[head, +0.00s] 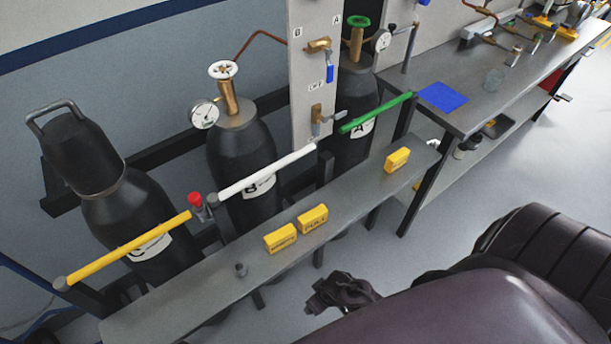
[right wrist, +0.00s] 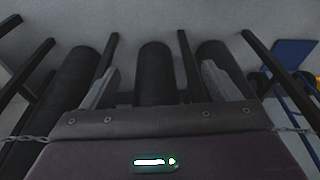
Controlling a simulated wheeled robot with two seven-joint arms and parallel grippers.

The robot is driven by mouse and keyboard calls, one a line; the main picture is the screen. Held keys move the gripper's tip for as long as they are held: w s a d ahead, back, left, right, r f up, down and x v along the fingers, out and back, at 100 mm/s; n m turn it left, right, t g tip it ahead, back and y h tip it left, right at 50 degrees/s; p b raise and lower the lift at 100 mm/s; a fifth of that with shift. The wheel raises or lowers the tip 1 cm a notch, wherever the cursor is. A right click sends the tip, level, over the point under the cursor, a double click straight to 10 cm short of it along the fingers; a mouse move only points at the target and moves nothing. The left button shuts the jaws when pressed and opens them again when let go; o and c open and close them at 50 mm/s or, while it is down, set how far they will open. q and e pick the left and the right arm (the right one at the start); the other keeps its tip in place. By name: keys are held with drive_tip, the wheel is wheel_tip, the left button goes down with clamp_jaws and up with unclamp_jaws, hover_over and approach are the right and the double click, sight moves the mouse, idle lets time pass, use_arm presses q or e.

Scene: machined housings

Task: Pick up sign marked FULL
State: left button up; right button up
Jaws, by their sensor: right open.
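Three small yellow signs stand on the narrow grey shelf (head: 200,292) in the head view. The middle one (head: 312,219) appears to read FULL, though the print is small. The sign just left of it (head: 280,238) seems to read EMPTY. The third sign (head: 397,160) is farther right and its print is not legible. My right gripper (head: 330,292) is below and in front of the shelf, apart from the signs. In the right wrist view its two fingers (right wrist: 160,72) are spread, with nothing between them. My left gripper is not in view.
Three black gas cylinders, C (head: 130,215), B (head: 240,150) and A (head: 352,95), stand behind the shelf. Yellow (head: 130,250), white (head: 268,172) and green (head: 375,114) bars cross before them. A workbench (head: 455,118) stands right.

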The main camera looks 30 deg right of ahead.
sight(314, 214)
drive_tip(key=w+r+t+p, duration=0.1)
drive_tip(key=w+r, duration=0.3)
drive_tip(key=r, duration=0.6)
drive_tip(key=w+r+p, duration=0.1)
drive_tip(key=w+r, duration=0.3)
drive_tip(key=r, duration=0.7)
drive_tip(key=shift+m+t, duration=0.6)
drive_tip(key=w+d+r, duration=0.1)
drive_tip(key=w+d, duration=0.3)
drive_tip(key=w+d+r+p, duration=0.1)
drive_tip(key=d, duration=0.1)
drive_tip(key=shift+w+d+r, duration=0.3)
drive_tip(key=shift+w+d, duration=0.05)
drive_tip(key=shift+w, duration=0.05)
drive_tip(key=shift+w+d+f, duration=0.15)
drive_tip(key=shift+f, duration=0.15)
drive_tip(key=shift+x, duration=3.6)
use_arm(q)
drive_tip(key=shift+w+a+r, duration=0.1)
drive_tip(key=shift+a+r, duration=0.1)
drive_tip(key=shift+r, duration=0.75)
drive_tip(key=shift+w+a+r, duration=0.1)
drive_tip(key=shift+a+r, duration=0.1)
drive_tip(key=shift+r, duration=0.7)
use_arm(e)
drive_tip(key=shift+d, duration=0.1)
drive_tip(key=c, duration=0.6)
